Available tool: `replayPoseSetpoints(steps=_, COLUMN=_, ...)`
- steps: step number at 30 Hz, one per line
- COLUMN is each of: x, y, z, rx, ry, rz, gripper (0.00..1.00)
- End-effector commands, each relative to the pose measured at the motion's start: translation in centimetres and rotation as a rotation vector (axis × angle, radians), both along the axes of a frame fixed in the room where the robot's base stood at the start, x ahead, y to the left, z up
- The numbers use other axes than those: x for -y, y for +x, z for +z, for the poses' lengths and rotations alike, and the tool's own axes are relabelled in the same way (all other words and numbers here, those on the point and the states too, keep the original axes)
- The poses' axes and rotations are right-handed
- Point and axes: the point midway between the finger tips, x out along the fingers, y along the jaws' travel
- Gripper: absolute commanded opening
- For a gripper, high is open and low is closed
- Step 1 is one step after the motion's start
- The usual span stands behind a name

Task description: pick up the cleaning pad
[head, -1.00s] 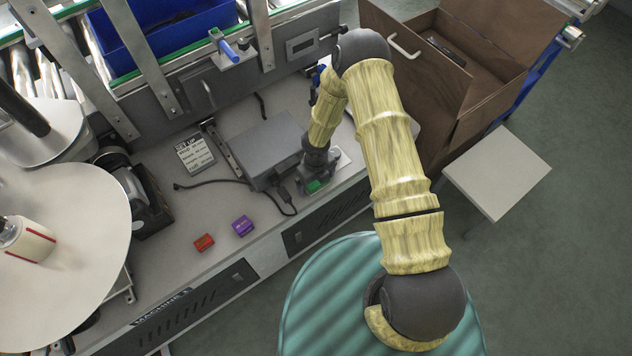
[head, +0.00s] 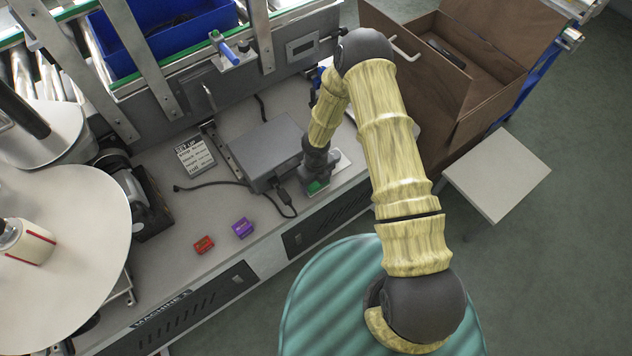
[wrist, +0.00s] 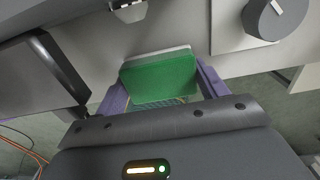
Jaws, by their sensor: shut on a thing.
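The cleaning pad (wrist: 160,78) is a green block with a pale layer along its far edge in the wrist view. My gripper (wrist: 158,92) is shut on it, with a purple finger at each side of the pad. In the head view, the pad (head: 316,187) shows as a small green patch below my gripper (head: 318,180), at the right of the grey box on the bench. My wrist hides most of it there. I cannot tell whether the pad touches the surface below.
A grey box (head: 262,150) with a cable stands close left of my gripper. A red box (head: 204,245) and a purple box (head: 242,228) lie near the bench's front edge. A printed card (head: 194,157) lies further left. A brown drawer unit (head: 450,80) stands at the right.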

Motion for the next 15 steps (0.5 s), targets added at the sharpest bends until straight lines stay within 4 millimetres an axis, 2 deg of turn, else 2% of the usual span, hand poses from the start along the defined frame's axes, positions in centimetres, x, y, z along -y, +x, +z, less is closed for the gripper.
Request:
replayPoseSetpoints(steps=9, x=0.0, y=0.1, z=6.0, rx=0.003, ry=0.002, rz=-0.003, gripper=0.47)
replayPoseSetpoints(steps=15, x=0.1, y=0.1, z=8.8, rx=0.002, ry=0.001, rz=-0.001, gripper=0.47)
